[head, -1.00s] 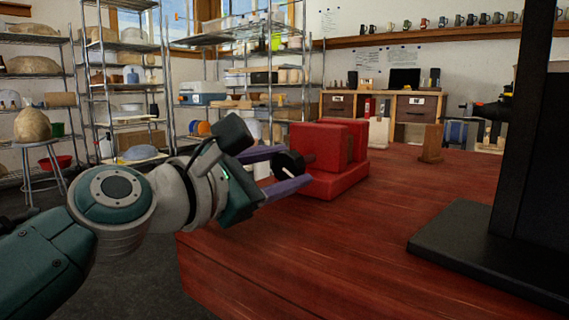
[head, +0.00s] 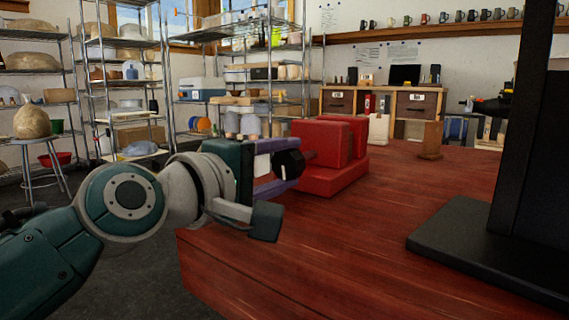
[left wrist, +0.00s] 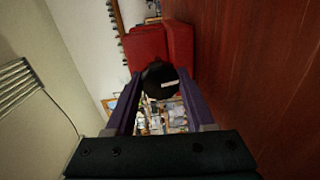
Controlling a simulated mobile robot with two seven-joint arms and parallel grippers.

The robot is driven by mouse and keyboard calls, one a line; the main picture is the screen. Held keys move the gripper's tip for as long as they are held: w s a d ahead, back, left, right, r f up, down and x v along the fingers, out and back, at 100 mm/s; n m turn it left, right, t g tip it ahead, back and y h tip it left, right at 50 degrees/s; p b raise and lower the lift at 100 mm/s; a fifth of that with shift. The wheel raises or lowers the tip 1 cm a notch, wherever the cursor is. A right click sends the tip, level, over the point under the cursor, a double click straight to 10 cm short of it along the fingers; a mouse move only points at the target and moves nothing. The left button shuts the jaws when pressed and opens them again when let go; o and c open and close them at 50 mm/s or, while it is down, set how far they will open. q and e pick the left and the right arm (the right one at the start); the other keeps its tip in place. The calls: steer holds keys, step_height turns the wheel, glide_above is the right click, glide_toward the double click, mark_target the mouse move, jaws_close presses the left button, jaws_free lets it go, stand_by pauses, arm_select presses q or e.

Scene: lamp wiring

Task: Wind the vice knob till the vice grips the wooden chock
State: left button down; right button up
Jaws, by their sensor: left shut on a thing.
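The red vice (head: 320,146) stands at the near left edge of the red-brown table. Its two red blocks stand side by side, and the gap between them is mostly hidden. The black vice knob (head: 290,163) sticks out toward my left gripper (head: 281,168). The purple fingers are shut on the knob from two sides. In the left wrist view the knob (left wrist: 160,79), with a white mark, sits between the fingertips, and the vice (left wrist: 180,48) is beyond it. My right gripper is out of view.
A wooden block (head: 430,141) stands on the table behind and right of the vice. A black stand (head: 490,248) takes up the right side. The table (head: 340,250) between is clear. Shelves and a stool (head: 45,140) stand at the left.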

arm_select(q)
steer(key=m, duration=0.6)
steer(key=shift+f+t, duration=0.15)
steer(key=shift+t, duration=0.15)
steer(key=m, duration=0.5)
steer(key=shift+p, duration=0.3)
steer(key=m+p, duration=0.1)
steer(key=m, duration=0.5)
steer(key=shift+m+t, duration=0.3)
steer(key=shift+m, duration=0.1)
steer(key=m, duration=0.3)
steer(key=shift+m, duration=1.5)
steer(key=shift+c, duration=1.4)
jaws_free()
steer(key=shift+s, duration=0.1)
